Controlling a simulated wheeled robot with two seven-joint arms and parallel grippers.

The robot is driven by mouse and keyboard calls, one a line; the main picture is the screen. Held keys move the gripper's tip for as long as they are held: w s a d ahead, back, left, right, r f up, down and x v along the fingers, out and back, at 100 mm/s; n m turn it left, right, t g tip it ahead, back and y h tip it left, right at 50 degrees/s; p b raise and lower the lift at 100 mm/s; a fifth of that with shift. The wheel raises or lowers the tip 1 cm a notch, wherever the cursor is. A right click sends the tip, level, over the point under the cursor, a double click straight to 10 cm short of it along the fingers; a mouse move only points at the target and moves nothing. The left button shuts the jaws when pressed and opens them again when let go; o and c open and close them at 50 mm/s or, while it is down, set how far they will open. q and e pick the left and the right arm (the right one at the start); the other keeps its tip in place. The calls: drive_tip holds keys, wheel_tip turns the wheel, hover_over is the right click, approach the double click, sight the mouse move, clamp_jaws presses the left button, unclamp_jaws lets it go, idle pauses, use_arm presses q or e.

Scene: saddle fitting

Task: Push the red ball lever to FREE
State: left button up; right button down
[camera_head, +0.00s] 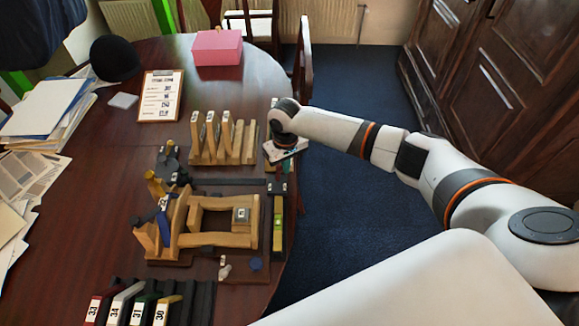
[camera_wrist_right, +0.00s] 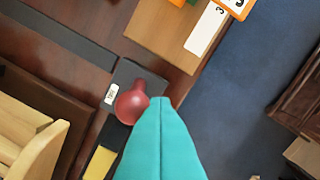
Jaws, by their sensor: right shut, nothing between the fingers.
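The red ball lever (camera_wrist_right: 132,104) stands on a dark plate in the right wrist view, its ball toward the lower left and its neck toward the upper right. A small white label (camera_wrist_right: 111,94) sits left of it, too small to read. My right gripper (camera_wrist_right: 161,104) is shut and empty, its teal fingertips just right of the ball; I cannot tell whether they touch. In the head view the right gripper (camera_head: 285,152) hangs over the table's right edge, and I cannot make out the ball. My left gripper is not in view.
A wooden saddle frame (camera_head: 218,240) stands left of a strip with a yellow-green piece (camera_head: 278,228). A wooden rack (camera_head: 222,158) with upright boards stands behind. Numbered coloured pieces (camera_head: 138,310) stand at the front. A pink box (camera_head: 217,47) is at the far end. Floor lies open right of the table.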

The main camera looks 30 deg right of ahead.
drive_tip(key=shift+s+a+f, duration=0.1)
drive_tip(key=shift+a+f, duration=0.25)
drive_tip(key=shift+a, duration=0.25)
drive_tip(key=shift+w+a+f, duration=0.1)
drive_tip(key=shift+w+a, duration=0.15)
drive_tip(key=shift+a, duration=0.1)
drive_tip(key=shift+w+d, duration=0.1)
drive_tip(key=shift+d, duration=0.05)
drive_tip(key=shift+s+d+r+p, duration=0.2)
drive_tip(key=shift+d+r+p, duration=0.2)
drive_tip(key=shift+p, duration=0.25)
wheel_tip(320, 180, up, 7)
drive_tip(key=p, duration=0.7)
drive_tip(key=shift+p, duration=0.35)
drive_tip(key=shift+f, duration=0.2)
